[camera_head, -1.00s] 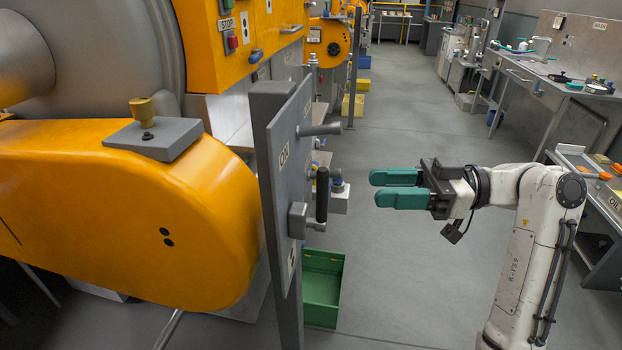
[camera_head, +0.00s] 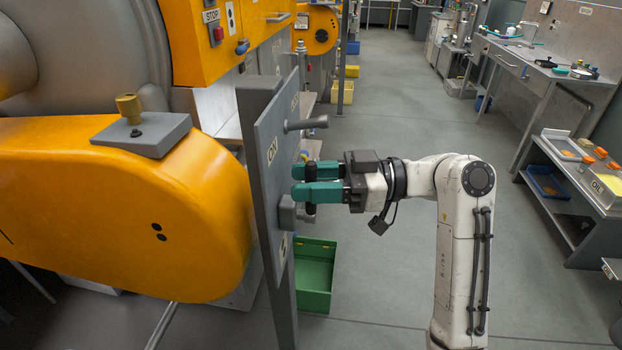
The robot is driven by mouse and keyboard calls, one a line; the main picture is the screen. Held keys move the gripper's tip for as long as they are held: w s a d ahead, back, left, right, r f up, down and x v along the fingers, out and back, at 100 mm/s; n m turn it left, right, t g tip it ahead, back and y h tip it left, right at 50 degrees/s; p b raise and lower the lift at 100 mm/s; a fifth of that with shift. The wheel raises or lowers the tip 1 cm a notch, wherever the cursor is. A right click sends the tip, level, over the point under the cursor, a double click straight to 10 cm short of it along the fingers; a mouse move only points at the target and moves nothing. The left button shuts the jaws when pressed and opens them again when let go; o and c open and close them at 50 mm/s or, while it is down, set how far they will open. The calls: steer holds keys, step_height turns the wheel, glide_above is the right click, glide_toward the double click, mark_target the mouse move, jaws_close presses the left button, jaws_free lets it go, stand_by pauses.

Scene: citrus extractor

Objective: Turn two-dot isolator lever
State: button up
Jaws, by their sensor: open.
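The isolator panel (camera_head: 268,185) is an upright grey plate marked ON, on a post beside the orange housing. Its lever has a grey hub (camera_head: 288,213) and a black upright handle (camera_head: 310,209), mostly hidden by my gripper; only its lower end shows clearly. My gripper (camera_head: 300,181) is open, with its teal fingers level and pointing left at the handle. The handle seems to be between or just behind the fingers; I cannot tell whether they touch it. Two black dots (camera_head: 158,232) mark the orange housing (camera_head: 120,215) left of the panel.
A grey bar handle (camera_head: 306,124) sticks out of the panel just above my gripper. A green open bin (camera_head: 316,275) stands on the floor below. A red STOP button (camera_head: 218,34) is at upper left. The aisle floor to the right is clear.

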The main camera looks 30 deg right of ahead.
steer(key=shift+c, duration=0.2)
jaws_close()
